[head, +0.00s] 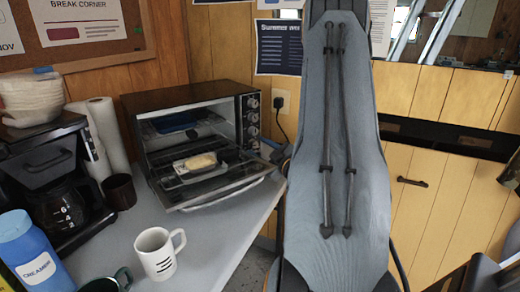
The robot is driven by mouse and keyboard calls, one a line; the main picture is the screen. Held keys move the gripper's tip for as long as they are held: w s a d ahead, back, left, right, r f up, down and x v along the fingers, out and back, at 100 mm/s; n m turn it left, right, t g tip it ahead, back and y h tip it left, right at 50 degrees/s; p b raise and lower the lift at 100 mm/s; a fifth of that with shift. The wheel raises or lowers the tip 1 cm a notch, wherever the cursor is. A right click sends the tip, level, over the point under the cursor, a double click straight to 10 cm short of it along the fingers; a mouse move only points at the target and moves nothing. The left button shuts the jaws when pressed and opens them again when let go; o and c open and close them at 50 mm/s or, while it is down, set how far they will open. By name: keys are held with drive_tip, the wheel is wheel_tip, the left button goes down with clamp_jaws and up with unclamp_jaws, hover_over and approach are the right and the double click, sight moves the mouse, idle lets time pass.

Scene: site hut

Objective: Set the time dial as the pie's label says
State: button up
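A toaster oven (185,97) stands on the counter at left centre in the head view, its glass door (222,191) swung down open. A pale yellow item, probably the pie (201,161), sits in a light tray (176,180) at the oven's opening. No label text on it can be read. Several round dials (252,117) run down the oven's right front panel. Which is the time dial, and where each points, is too small to tell. My gripper is not in view; a large grey-blue part of my arm fills the centre right.
A white mug (158,254), a coffee maker (60,185), a dark cup (119,192) and a blue creamer bottle (34,256) stand on the grey counter (222,235). A blue item (175,122) lies deeper in the oven. Bare counter shows right of the mug.

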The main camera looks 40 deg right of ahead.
drive_tip(key=s, duration=0.7)
drive_tip(key=shift+s+a, duration=0.15)
drive_tip(key=shift+a, duration=0.2)
drive_tip(key=shift+s+a, duration=0.1)
drive_tip(key=shift+s, duration=0.15)
